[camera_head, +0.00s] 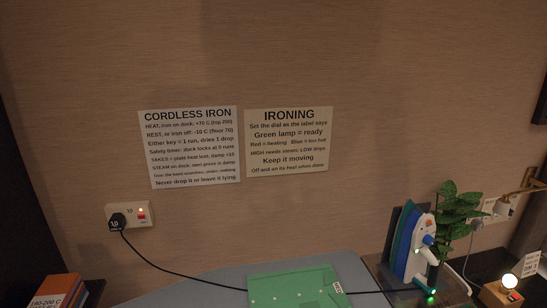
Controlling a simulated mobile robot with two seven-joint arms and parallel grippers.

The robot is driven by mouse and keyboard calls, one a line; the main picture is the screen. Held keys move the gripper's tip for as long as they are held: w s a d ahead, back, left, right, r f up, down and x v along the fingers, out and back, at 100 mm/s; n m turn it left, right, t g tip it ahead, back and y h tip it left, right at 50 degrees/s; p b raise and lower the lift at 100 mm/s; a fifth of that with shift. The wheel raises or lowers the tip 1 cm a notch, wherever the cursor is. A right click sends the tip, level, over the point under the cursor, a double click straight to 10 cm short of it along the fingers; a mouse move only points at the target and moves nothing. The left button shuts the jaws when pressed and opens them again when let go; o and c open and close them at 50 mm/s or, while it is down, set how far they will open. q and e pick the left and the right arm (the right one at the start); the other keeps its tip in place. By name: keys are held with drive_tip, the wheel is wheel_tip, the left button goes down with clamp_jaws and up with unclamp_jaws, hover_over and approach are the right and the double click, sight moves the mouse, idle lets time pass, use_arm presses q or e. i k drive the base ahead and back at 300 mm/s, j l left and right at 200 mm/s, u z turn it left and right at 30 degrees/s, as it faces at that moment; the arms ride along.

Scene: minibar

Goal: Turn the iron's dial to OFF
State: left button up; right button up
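The iron (418,262) stands upright at the lower right, white with a blue part, with a dark slab behind it. A small orange spot shows near its top and a blue spot on its side. I cannot tell which part is the dial or read its setting. A green light (432,291) glows at the iron's foot, where there seems to be a dock. Neither of my grippers is in view.
A green board or cloth (295,288) lies on the blue-grey surface (200,292). A black cable runs from the wall socket (140,213) towards the iron. A plant (458,205) and a lit bulb (509,281) stand right; orange-topped boxes (58,290) stand left. Two signs hang above.

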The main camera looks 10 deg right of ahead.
sight(427, 239)
drive_tip(key=z, duration=1.25)
drive_tip(key=u, duration=0.65)
drive_tip(key=i+l+u, duration=0.1)
drive_tip(key=l+u, duration=0.9)
drive_tip(key=i+j, duration=0.05)
